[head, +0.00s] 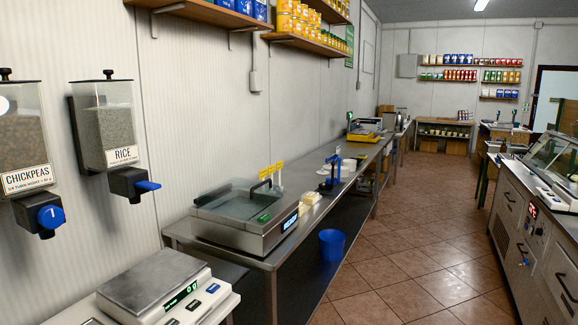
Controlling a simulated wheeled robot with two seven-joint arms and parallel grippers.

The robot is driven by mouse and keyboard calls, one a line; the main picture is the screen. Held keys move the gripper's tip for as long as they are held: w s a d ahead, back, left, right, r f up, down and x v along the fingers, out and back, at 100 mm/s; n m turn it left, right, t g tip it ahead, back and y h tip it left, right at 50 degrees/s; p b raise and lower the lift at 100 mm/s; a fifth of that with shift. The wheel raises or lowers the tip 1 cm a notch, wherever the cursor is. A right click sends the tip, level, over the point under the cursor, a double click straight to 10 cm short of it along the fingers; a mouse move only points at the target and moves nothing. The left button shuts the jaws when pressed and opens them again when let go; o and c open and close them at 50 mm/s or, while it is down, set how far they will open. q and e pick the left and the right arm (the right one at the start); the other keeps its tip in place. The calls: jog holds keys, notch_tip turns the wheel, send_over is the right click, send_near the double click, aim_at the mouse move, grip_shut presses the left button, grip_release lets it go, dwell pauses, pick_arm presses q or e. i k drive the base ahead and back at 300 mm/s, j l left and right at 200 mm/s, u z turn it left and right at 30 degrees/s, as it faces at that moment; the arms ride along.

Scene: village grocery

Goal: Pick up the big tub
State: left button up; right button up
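I cannot make out for certain which thing is the big tub. A few small pale containers (311,197) sit on the steel counter (285,246), just right of the glass-lidded machine; they are too small to tell apart. A blue bucket-like container (332,246) stands low beneath the counter. Neither of my grippers shows in the head view.
A scale (152,284) stands at the front left. Chickpeas (24,140) and rice (105,125) dispensers hang on the left wall. The glass-lidded machine (240,207) fills the counter's near end. A glass-fronted display case (553,165) is at right. The tiled aisle (420,235) between is clear.

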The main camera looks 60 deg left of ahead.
aim_at(352, 164)
jog(key=u, duration=1.55)
jog(key=i+l+z, duration=0.25)
jog(key=i, duration=0.2)
jog(key=i+z, duration=0.2)
jog(key=i, duration=0.2)
jog(key=i+l, duration=0.1)
jog(key=i, duration=1)
jog(key=i+l+z, duration=0.1)
jog(key=i, duration=0.95)
jog(key=i+l+u, duration=0.1)
jog(key=i+u, duration=0.35)
jog(key=i+l+u, duration=0.2)
jog(key=i+u, duration=0.15)
jog(key=u, duration=0.15)
jog(key=i+l+u, duration=0.6)
jog(key=l+u, duration=0.35)
jog(key=j, duration=0.1)
